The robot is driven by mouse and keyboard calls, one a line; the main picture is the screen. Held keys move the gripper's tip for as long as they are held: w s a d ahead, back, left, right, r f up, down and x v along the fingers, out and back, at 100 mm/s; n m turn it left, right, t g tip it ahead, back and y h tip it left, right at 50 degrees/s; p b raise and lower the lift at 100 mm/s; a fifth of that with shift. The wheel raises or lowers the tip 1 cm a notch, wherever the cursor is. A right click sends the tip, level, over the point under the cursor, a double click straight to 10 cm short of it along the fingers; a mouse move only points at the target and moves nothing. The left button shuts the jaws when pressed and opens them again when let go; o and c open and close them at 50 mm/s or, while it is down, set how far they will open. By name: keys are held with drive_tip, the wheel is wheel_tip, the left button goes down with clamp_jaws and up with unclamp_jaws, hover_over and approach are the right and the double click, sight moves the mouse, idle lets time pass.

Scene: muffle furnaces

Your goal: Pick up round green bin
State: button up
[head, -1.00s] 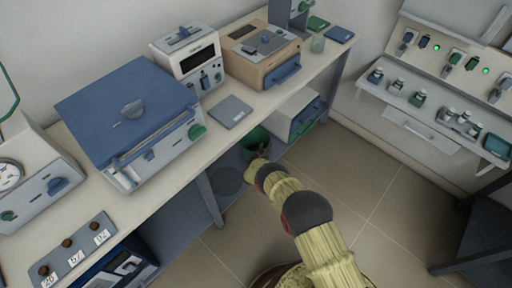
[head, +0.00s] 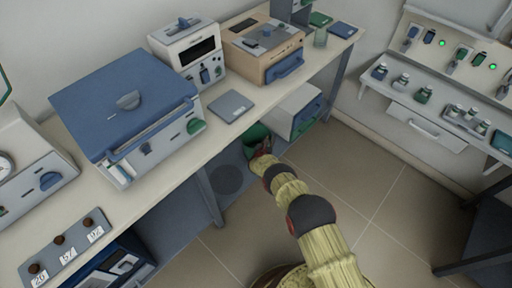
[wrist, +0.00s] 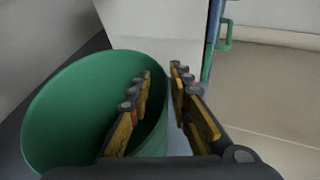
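The round green bin (wrist: 62,110) fills the left of the wrist view, its mouth facing the camera. In the head view the bin (head: 256,133) stands on the lower shelf under the bench, partly hidden by my gripper (head: 264,148). In the wrist view my gripper (wrist: 161,70) straddles the bin's right rim. One yellow-and-black finger is inside the mouth and the other is outside the wall. A gap shows between the fingertips, and the gripper looks open. Contact with the wall is not clear.
A white cabinet (head: 292,112) stands close beside the bin on the shelf. The bench top (head: 262,103) is overhead, with a bench leg (head: 209,197) left of my arm. A dark round disc (head: 228,180) lies on the shelf. The tiled floor (head: 375,190) on the right is clear.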

clamp_jaws()
idle(0.8)
